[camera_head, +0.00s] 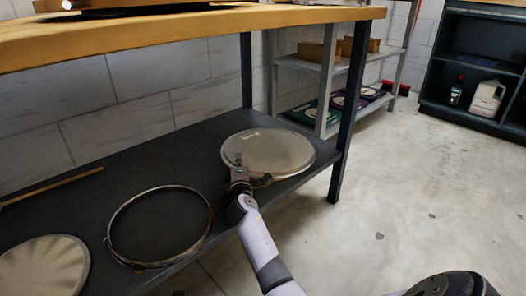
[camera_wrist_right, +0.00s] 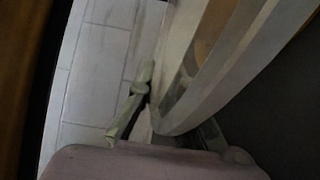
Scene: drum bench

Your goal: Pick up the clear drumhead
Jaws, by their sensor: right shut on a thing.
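The clear drumhead (camera_head: 268,148), a round translucent disc with a pale rim and a small dark print, is at the right end of the dark lower shelf. My right gripper (camera_head: 240,182) is at its near left edge, shut on the rim. In the right wrist view the drumhead's rim (camera_wrist_right: 225,65) runs steeply between the fingers (camera_wrist_right: 170,115). I cannot tell whether the drumhead is clear of the shelf. My left gripper is not in view.
A metal hoop (camera_head: 110,238) lies on the shelf (camera_head: 110,182), left of my right arm. Another drumhead (camera_head: 42,268) and a wooden stick (camera_head: 55,186) are further left. The wooden benchtop (camera_head: 190,27) overhangs, and a dark leg (camera_head: 350,105) stands close right of the drumhead.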

